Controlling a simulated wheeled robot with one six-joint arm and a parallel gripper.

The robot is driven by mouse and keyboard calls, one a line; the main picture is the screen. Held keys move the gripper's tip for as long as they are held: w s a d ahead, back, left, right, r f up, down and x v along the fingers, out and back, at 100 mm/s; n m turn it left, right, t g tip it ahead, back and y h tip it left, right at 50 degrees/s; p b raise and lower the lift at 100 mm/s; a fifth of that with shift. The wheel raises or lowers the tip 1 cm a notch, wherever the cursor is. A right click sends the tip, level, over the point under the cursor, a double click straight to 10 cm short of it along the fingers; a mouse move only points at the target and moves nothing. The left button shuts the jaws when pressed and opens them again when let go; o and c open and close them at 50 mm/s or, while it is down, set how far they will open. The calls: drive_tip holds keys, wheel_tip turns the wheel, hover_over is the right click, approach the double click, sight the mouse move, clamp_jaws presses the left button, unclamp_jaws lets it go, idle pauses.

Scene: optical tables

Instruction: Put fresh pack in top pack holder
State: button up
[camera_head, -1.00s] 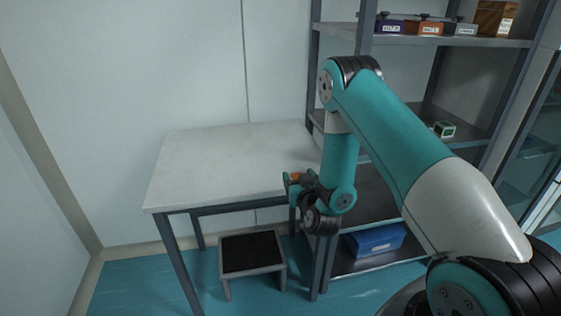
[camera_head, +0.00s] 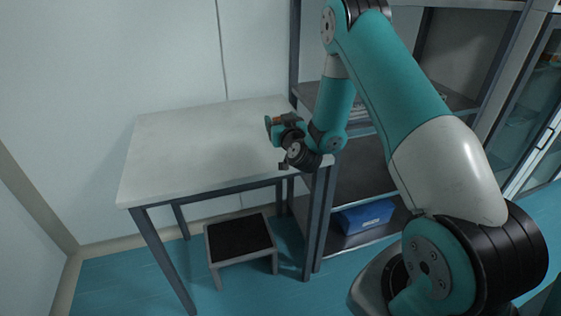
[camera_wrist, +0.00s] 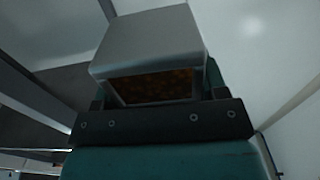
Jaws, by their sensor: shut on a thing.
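My gripper (camera_head: 271,130) is at the right part of the white table, near its front right corner in the picture. It is shut on a small pack. In the wrist view the pack (camera_wrist: 150,38) has a grey casing and a dark window with orange-brown specks, and it sits in front of my gripper's dark mount. In the head view only a small orange bit of it shows at the fingers. I cannot make out any pack holder in these views.
The white table (camera_head: 190,150) has a bare top. A low stool (camera_head: 240,238) with a black top stands under its front edge. A metal shelf rack (camera_head: 360,180) stands to the right, with a blue box (camera_head: 365,216) low down. A glass-door cabinet (camera_head: 525,120) is at far right.

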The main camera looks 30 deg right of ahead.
wheel_tip(320, 180, down, 9)
drive_tip(key=shift+d+r+b, duration=0.1)
drive_tip(key=shift+b, duration=1.05)
drive_tip(key=shift+f, duration=0.3)
drive_tip(key=o, duration=1)
drive_tip(key=shift+r, duration=0.1)
